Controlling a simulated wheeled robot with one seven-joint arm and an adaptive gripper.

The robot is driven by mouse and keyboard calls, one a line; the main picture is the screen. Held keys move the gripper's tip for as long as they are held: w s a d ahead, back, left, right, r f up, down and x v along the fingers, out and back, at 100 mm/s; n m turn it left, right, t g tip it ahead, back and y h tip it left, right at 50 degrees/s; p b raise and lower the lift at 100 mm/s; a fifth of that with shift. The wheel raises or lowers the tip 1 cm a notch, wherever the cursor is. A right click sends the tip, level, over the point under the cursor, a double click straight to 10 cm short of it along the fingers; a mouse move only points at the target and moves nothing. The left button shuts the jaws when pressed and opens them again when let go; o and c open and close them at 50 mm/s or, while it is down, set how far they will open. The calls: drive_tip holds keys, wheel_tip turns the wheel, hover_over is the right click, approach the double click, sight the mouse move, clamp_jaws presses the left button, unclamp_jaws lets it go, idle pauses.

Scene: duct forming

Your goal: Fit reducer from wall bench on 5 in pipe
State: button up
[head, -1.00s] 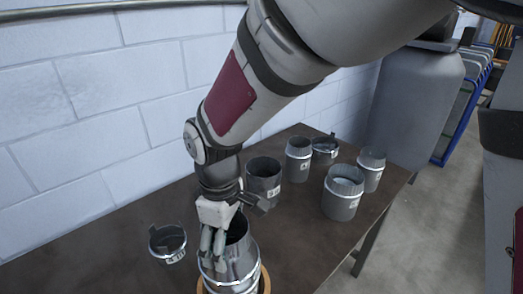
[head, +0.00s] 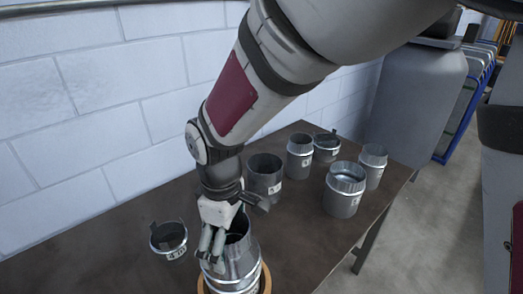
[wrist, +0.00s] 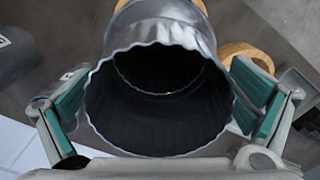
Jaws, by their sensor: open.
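A metal duct piece (head: 240,260) stands upright in the head view, low in the picture, in a tan ring on the bench (head: 110,255). It looks like a reducer on a pipe, but the joint between them is hard to make out. My gripper (head: 213,252) is at its upper left side, fingers pointing down. In the wrist view the wide crimped mouth of the duct piece (wrist: 157,60) faces the camera, with a narrower round opening inside. The green finger pads of my gripper (wrist: 160,105) are spread on both sides of it, with no firm grip visible.
A short labelled collar with tabs (head: 168,238) stands left of my gripper. Several metal duct pieces stand to the right, including a dark one (head: 265,178) and a wide one (head: 343,190). A block wall (head: 100,110) runs behind the bench. The right bench edge opens onto floor.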

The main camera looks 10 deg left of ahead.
wheel_tip(320, 180, up, 12)
idle(0.5)
drive_tip(key=w+d+r+m+t, duration=0.1)
drive_tip(key=d+r+m, duration=0.35)
drive_tip(key=d, duration=0.55)
drive_tip(key=s+d+r+m+t, duration=0.1)
drive_tip(key=s+d+m, duration=0.3)
drive_tip(key=d, duration=0.6)
drive_tip(key=s+d+r+m+t, duration=0.1)
drive_tip(key=s+d+m+t, duration=0.2)
drive_tip(key=d, duration=0.7)
drive_tip(key=s+m, duration=0.2)
drive_tip(key=m, duration=0.2)
drive_tip(key=shift+s+d+t, duration=0.15)
drive_tip(key=shift+d+t, duration=0.1)
drive_tip(key=shift+t, duration=0.05)
